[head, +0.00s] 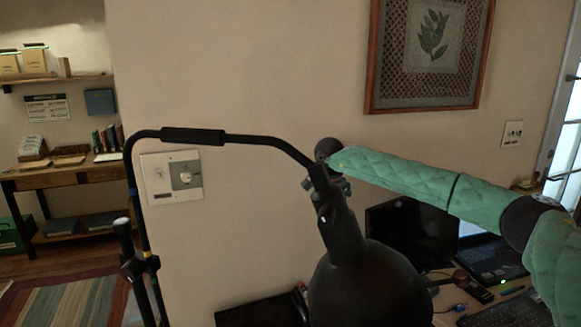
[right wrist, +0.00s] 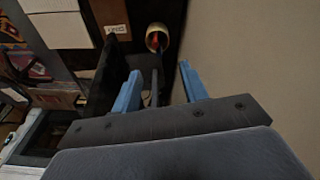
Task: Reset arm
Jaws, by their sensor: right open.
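My right gripper (right wrist: 155,85) shows in the right wrist view with its two blue fingers spread apart. A thin dark bar appears between or behind the fingers; I cannot tell its distance. In the head view my right arm, in a green quilted cover, reaches in from the right toward a black lamp (head: 370,290). The arm's far end is close to the lamp's neck; I cannot tell whether they touch. The right gripper's fingers cannot be made out there. My left gripper is not in view.
A laptop (head: 490,256) and keyboard (head: 510,310) lie on a desk at the lower right. A framed leaf picture (head: 376,60) hangs on the wall. A wooden desk (head: 75,176) with books stands at left. The right wrist view shows pale boxes (right wrist: 60,30) and a small round yellow-lined object (right wrist: 157,38).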

